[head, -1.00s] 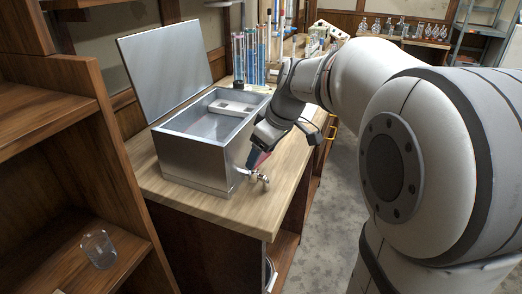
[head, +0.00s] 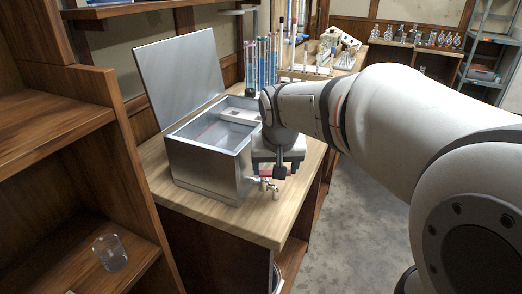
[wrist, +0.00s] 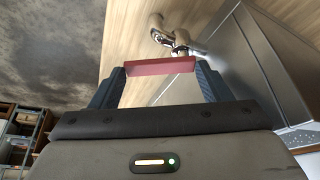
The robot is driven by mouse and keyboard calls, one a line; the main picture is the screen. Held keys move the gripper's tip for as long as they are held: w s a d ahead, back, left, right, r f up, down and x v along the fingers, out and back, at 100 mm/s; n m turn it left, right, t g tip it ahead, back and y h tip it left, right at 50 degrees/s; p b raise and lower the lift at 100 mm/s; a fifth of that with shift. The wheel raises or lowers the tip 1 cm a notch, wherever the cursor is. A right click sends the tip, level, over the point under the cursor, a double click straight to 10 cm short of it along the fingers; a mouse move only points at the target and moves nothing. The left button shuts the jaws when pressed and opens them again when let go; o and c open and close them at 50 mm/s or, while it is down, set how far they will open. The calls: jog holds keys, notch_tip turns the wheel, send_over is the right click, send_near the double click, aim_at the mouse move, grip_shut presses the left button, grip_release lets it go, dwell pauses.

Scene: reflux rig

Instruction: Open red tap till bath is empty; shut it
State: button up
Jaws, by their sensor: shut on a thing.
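The steel bath (head: 208,176) stands on the wooden bench with its lid raised behind it. Its interior is partly visible in the head view; I cannot tell the water level. A metal tap (head: 268,187) sits low on the bath's right front side; it also shows in the wrist view (wrist: 163,34). Its red handle (wrist: 155,67) spans between my two fingers in the wrist view. My gripper (head: 279,172) is shut on this handle, close to the bath wall. In the head view, the wrist partly covers the handle. No outflow stream can be made out.
The wooden bench (head: 245,228) has bare top in front of the bath. Tall blue tubes (head: 262,65) stand behind it. A shelf unit at left holds a glass beaker (head: 110,253). Open floor (head: 362,190) lies right of the bench.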

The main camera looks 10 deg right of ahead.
jog(key=shift+s+a+m+h, duration=0.2)
jog(key=shift+m+h, duration=0.3)
jog(key=shift+m, duration=0.6)
jog(key=o, duration=1)
jog(key=shift+s, duration=0.1)
jog(key=shift+r, duration=0.1)
jog(key=p+v, duration=0.4)
jog(key=v, duration=0.4)
jog(key=shift+p, duration=0.4)
